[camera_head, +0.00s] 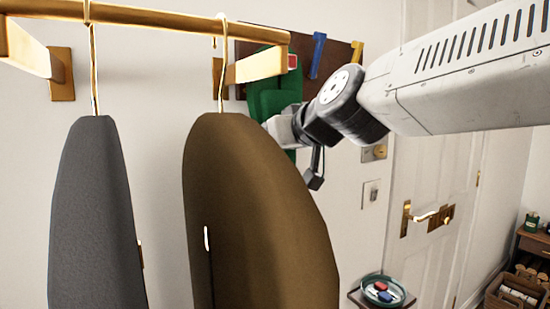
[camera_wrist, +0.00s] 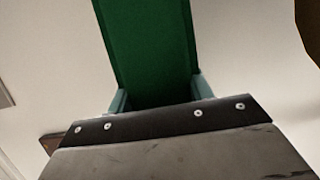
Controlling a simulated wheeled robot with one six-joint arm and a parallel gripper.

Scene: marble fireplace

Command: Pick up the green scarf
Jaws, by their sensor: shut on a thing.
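The green scarf (camera_head: 277,92) hangs against a dark wooden hook board at the upper middle of the head view, partly behind the brown garment and the brass rail. In the wrist view the scarf (camera_wrist: 150,45) runs up from between the two fingers of my gripper (camera_wrist: 160,95). The fingers stand at its two side edges and are shut on it. In the head view my gripper's fingertips are hidden behind the brown garment.
A brown garment (camera_head: 255,220) and a grey garment (camera_head: 93,210) hang from a brass rail (camera_head: 150,20) in front of the scarf. A round tray (camera_head: 367,291) with small items stands low, near a white door (camera_head: 430,170).

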